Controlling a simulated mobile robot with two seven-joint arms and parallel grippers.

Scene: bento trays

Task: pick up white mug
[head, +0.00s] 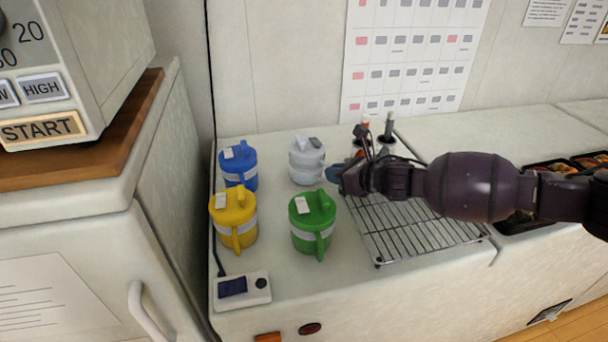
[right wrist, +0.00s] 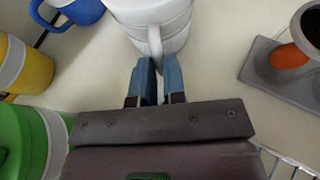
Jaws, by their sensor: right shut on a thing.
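The white mug (head: 306,160) stands upright on the counter, at the back of a group of lidded mugs. In the right wrist view the white mug (right wrist: 160,22) is at the top centre, with its handle pointing toward me. My right gripper (head: 333,173) reaches in from the right, beside the mug. In the right wrist view its blue fingers (right wrist: 157,82) are shut on the mug's handle (right wrist: 155,48), one on each side. The mug appears to rest on the counter. My left gripper is not in view.
A blue mug (head: 238,165), a yellow mug (head: 233,218) and a green mug (head: 313,222) stand close by. A wire rack (head: 410,235) lies under my right arm. A holder with bottles (right wrist: 285,72) is to the right. A small white device (head: 242,290) sits at the front edge.

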